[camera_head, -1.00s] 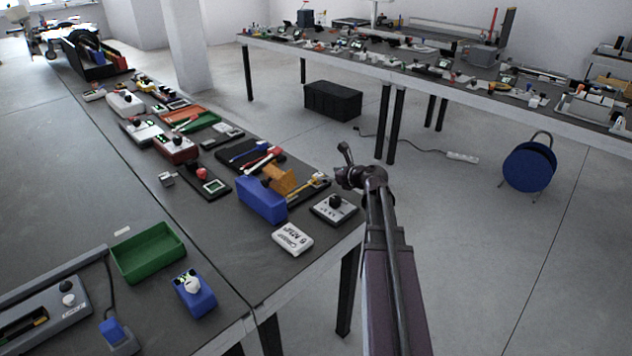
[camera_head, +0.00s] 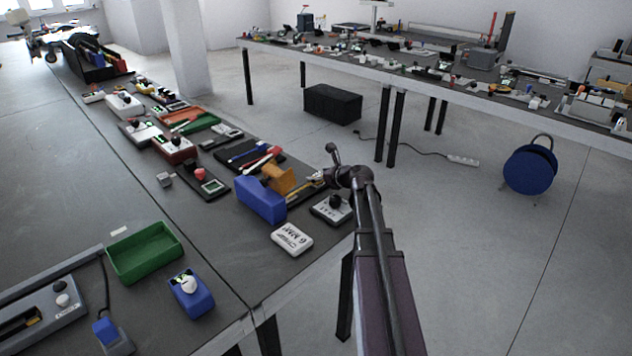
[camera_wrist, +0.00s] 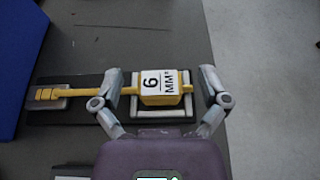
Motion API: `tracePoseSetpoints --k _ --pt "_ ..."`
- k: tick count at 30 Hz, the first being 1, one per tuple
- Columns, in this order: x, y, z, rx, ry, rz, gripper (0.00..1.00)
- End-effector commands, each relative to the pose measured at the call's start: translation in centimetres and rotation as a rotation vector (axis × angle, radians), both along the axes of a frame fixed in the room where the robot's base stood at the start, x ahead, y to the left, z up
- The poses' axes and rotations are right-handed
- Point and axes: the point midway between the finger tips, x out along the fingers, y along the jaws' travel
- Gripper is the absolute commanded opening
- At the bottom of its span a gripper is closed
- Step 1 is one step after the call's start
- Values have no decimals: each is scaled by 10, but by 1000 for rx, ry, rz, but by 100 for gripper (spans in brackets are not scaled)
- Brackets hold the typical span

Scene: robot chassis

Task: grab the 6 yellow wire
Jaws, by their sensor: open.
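The yellow wire piece (camera_wrist: 179,98) carries a white label reading "6 MM²". In the wrist view it lies across a black holder (camera_wrist: 40,115), with its thick labelled part over a white-edged square and a thinner yellow end to the left. My gripper (camera_wrist: 162,88) is open, one finger on each side of the labelled part. I cannot tell whether the fingers touch it.
A blue block (camera_head: 260,200) stands left of the wire, with an orange piece (camera_head: 277,178) behind it. A box with a black knob (camera_head: 332,208) and a white labelled box (camera_head: 292,239) are in front. Open floor lies right of the bench edge.

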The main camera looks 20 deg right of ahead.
Motion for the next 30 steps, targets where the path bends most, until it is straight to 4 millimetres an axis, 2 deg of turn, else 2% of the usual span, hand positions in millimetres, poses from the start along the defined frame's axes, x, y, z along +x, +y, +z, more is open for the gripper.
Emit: tracePoseSetpoints --k 4,5,12,13,14,16,17,30 --pt "0 0 0 0 0 0 94" --pt "0 0 0 0 0 0 88" --pt "0 0 0 0 0 0 17" --pt "0 0 0 0 0 0 8" --pt "0 0 0 0 0 0 4" --pt "0 0 0 0 0 0 4" --pt "0 0 0 0 0 0 0" --pt "0 0 7 0 0 0 0"
